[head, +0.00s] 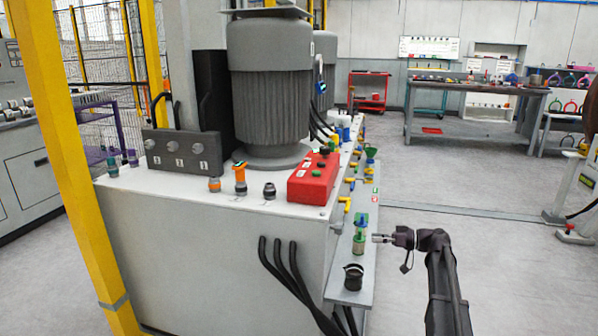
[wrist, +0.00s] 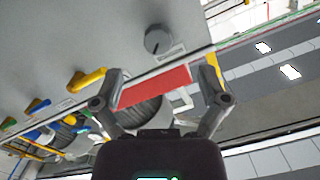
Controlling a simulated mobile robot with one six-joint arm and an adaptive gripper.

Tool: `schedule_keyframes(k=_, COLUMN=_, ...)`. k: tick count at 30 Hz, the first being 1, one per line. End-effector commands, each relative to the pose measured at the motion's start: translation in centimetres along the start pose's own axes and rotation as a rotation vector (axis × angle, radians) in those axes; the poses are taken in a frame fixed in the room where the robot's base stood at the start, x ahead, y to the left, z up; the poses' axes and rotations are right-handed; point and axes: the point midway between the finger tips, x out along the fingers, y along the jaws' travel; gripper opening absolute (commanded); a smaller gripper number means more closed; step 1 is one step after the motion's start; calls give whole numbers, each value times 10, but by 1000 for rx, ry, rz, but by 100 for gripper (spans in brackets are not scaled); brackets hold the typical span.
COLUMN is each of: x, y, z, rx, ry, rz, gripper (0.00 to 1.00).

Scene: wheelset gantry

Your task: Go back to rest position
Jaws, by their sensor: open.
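My gripper (head: 383,238) is at the end of my dark arm (head: 441,275), to the right of the grey machine cabinet (head: 215,250) in the head view. It looks level with the side shelf (head: 350,284) and close to a green and blue fitting (head: 359,236). I cannot tell if they touch. In the wrist view my gripper (wrist: 164,72) has its two fingers spread apart, with nothing held between them. Behind the fingers lie a red strip (wrist: 155,87), a round dark knob (wrist: 158,40) and yellow handles (wrist: 87,79).
A red control box (head: 313,180) and a large grey motor (head: 268,85) stand on the cabinet. A yellow post (head: 62,150) rises at the left. A workbench (head: 470,85) stands at the back right. The floor right of my arm is largely clear.

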Motion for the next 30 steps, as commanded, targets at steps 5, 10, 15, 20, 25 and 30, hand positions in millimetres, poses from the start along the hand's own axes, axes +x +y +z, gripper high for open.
schedule_keyframes(k=5, x=30, y=-20, z=37, rx=120, ry=-144, rz=42, gripper=93)
schedule_keyframes(k=10, x=59, y=-42, z=84, rx=272, ry=-329, rz=129, gripper=93)
schedule_keyframes(k=15, x=77, y=-65, z=131, rx=411, ry=-509, rz=254, gripper=93)
schedule_keyframes(k=20, x=85, y=-88, z=171, rx=519, ry=-661, rz=399, gripper=93)
schedule_keyframes(k=25, x=83, y=-112, z=209, rx=607, ry=-800, rz=583, gripper=93)
schedule_keyframes(k=30, x=74, y=-135, z=238, rx=663, ry=-903, rz=784, gripper=93)
